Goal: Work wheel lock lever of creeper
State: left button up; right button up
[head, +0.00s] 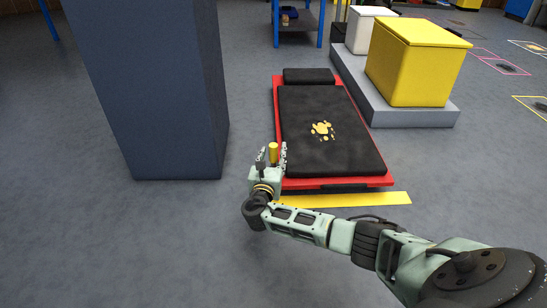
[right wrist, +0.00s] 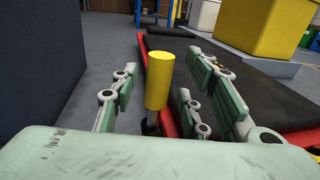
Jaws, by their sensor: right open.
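The creeper (head: 308,110) lies flat on the floor, with a black padded top, a headrest and a red frame. Its wheel lock lever (head: 273,152) has a yellow cylindrical grip and stands up at the creeper's left edge. My right gripper (head: 273,156) is open around the lever, with a finger on each side. In the right wrist view the yellow grip (right wrist: 158,80) stands between the open fingers, with visible gaps on both sides. Its dark lower stem is partly hidden by my gripper's body. My left gripper is not in view.
A tall dark blue-grey block (head: 150,90) stands close on the left. A grey platform (head: 420,115) with a yellow box (head: 410,65) and a white box (head: 364,30) is to the right. A yellow strip (head: 345,199) lies on the floor before the creeper. Floor at lower left is clear.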

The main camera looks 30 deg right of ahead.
jog(key=shift+b+x, duration=0.45)
jog(key=shift+x, duration=0.6)
jog(key=shift+c, duration=0.7)
grip_shut()
